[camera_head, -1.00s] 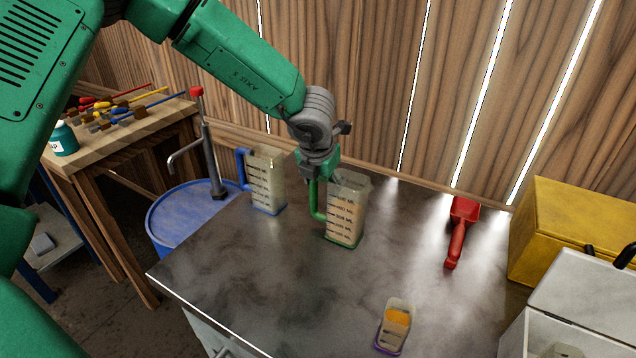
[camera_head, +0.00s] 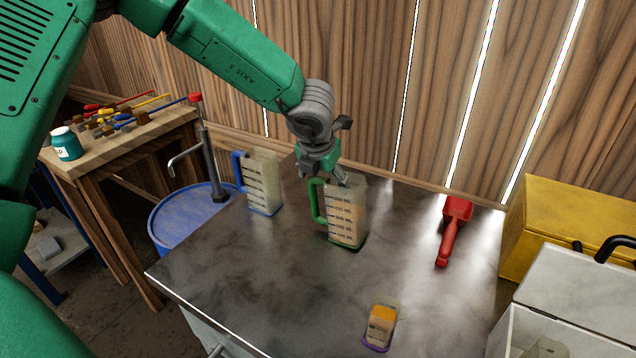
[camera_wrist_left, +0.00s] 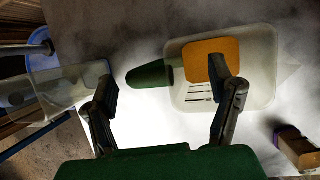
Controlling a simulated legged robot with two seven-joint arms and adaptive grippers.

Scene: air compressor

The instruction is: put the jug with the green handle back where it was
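The jug with the green handle (camera_head: 346,215) stands upright on the dark metal worktop (camera_head: 270,270), with its handle (camera_head: 314,200) to the left. My left gripper (camera_head: 322,176) is just above the jug, open and empty. In the left wrist view, the green handle (camera_wrist_left: 150,75) lies between the two spread fingers. The right finger overlaps the jug's open top (camera_wrist_left: 262,80), where an orange patch shows. The clear jug with the blue handle (camera_head: 264,185) stands to the left, near the wall. My right gripper is not in view.
A red scoop (camera_head: 450,230) lies to the right. A yellow box (camera_head: 560,225) and a white box (camera_head: 585,285) are at far right. A blue drum (camera_head: 185,220) with a pump stands left of the worktop.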

